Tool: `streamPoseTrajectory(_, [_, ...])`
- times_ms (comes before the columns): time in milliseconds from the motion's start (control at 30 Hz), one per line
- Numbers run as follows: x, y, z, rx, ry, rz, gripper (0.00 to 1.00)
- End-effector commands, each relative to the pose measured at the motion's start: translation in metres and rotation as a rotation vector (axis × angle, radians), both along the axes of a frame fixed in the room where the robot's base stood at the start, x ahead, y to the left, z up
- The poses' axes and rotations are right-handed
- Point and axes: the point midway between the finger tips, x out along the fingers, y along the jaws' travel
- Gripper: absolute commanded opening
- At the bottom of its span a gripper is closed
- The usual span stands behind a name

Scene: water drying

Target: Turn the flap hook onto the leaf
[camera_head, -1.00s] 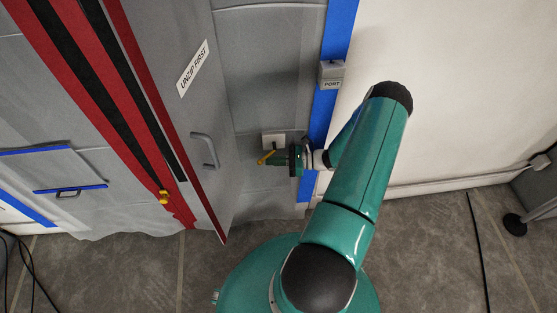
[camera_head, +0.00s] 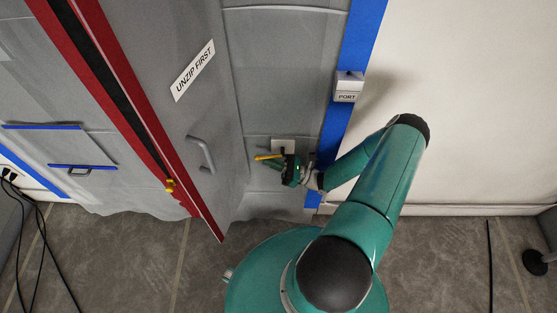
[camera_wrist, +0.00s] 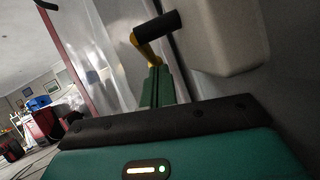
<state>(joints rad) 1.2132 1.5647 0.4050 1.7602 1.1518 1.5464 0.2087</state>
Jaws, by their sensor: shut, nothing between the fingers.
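The yellow hook (camera_head: 268,157) points left, nearly level, in front of a pale mounting plate (camera_head: 284,145) on the grey wall. In the wrist view the yellow hook (camera_wrist: 147,48) has a black cylindrical grip (camera_wrist: 157,25) at its upper end. The grey leaf (camera_head: 205,125), with a grey handle and an "UNZIP FIRST" label, stands to the left of the hook. The hook's tip appears apart from it. My gripper (camera_head: 276,166) is shut and empty, just below the hook. In the wrist view its green fingers (camera_wrist: 157,86) reach up to the hook's lower end; whether they touch is unclear.
A grey PORT box (camera_head: 348,87) sits on the blue tape (camera_head: 357,45) right of the plate. A red and black zip strip (camera_head: 120,90) runs left of the leaf. Cables lie on the floor at left. Open floor (camera_head: 130,265) lies in front.

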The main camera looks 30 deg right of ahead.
Motion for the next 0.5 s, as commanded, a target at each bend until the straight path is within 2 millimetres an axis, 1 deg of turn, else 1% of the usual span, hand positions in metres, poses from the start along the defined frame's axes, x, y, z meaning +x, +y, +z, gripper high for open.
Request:
streamPoseTrajectory(33, [0.0005, 0.0043, 0.0018, 0.001, 0.0, 0.003, 0.0])
streamPoseTrajectory(167, [0.0013, 0.0107, 0.0038, 0.036, -0.021, 0.001, 0.0])
streamPoseTrajectory(500, [0.0035, 0.0136, 0.0086, 0.107, -0.073, 0.0, 0.0])
